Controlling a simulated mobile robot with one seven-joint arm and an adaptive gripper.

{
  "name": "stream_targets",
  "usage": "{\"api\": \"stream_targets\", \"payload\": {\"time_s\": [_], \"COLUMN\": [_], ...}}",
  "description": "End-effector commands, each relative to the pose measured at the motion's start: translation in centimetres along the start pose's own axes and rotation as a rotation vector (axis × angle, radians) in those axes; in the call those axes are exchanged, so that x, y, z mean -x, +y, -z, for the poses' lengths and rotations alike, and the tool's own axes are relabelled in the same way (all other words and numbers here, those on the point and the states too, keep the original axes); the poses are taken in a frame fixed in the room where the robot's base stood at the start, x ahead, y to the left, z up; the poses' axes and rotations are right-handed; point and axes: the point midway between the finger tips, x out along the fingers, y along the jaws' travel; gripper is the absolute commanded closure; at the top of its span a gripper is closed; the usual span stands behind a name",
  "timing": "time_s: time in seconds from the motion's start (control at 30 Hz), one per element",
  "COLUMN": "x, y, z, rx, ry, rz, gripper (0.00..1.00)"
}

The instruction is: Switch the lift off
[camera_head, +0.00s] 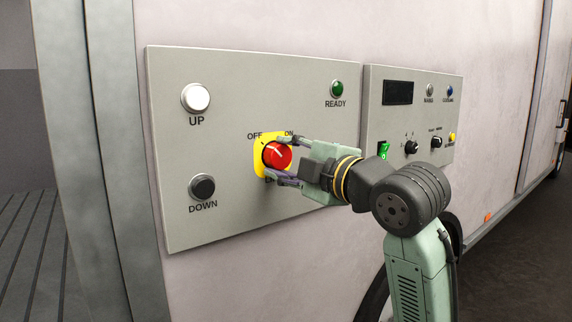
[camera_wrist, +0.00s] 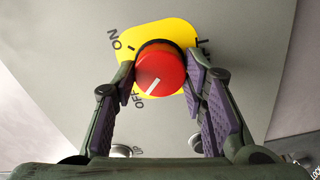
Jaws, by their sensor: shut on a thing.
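The red rotary knob (camera_head: 272,156) sits on a yellow plate (camera_head: 259,165) in the middle of the large grey panel. OFF is printed at the plate's upper left and ON at its upper right. The knob also shows in the wrist view (camera_wrist: 160,70), where its white mark points toward the OFF label (camera_wrist: 139,100). In the head view the mark leans up and left, toward OFF. My gripper (camera_head: 280,157) is shut on the knob, one finger on each side. The third label is partly hidden by my finger.
The same panel (camera_head: 230,215) has a white UP button (camera_head: 195,97), a black DOWN button (camera_head: 202,187) and a green READY light (camera_head: 337,89). A smaller panel (camera_head: 420,85) with a dark display, knobs and a green switch (camera_head: 383,151) is to the right, close to my arm.

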Motion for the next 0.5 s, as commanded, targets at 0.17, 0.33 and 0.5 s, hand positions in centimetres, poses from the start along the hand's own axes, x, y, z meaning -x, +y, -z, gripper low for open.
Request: {"api": "stream_targets", "payload": {"time_s": [0.17, 0.33, 0.5], "x": [0.0, 0.0, 0.0], "y": [-0.06, -0.02, 0.0], "z": [-0.01, -0.01, 0.0], "rx": [0.046, 0.062, 0.065], "ry": [0.0, 0.0, -0.001], "rz": [0.001, 0.001, 0.001], "gripper": [0.89, 0.89, 0.89]}}
